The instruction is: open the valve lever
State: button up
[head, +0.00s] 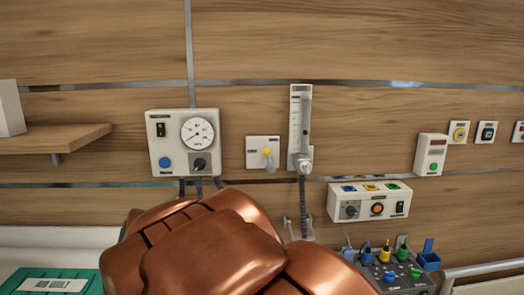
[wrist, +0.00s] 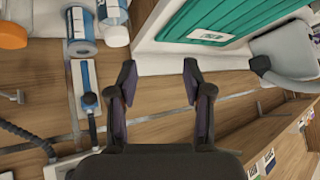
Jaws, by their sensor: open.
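A gauge panel (head: 183,141) is left of the valve and a flowmeter (head: 301,128) right of it. A control box (head: 369,203) is lower right. A wooden shelf (head: 65,139) juts out at left. The wrist view shows a teal-topped item (wrist: 237,17) and a hose (wrist: 28,137).

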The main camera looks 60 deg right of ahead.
jog(key=w+d+r+m+t+h, duration=0.1)
jog(key=w+d+r+h, duration=0.15)
jog(key=d, duration=0.25)
jog(key=w+d+r+m+t+h, duration=0.1)
jog(key=d+r+m+h, duration=0.15)
jog(key=d, duration=0.25)
jog(key=m+g+h+p, duration=0.2)
jog(key=m+g+h, duration=0.5)
jog(key=m+h, duration=0.3)
send_near(265, 153)
jog(key=d+f+n+h, duration=0.1)
jog(key=d+n, duration=0.1)
jog(key=d, duration=0.2)
jog(key=shift+m, duration=0.25)
jog(key=shift+w+d, duration=0.35)
jog(key=shift+d, duration=0.85)
jog(key=shift+w+d, duration=0.4)
jog(key=shift+d, duration=0.75)
jog(key=shift+w+d, duration=0.35)
jog(key=shift+d, duration=0.85)
grip_shut()
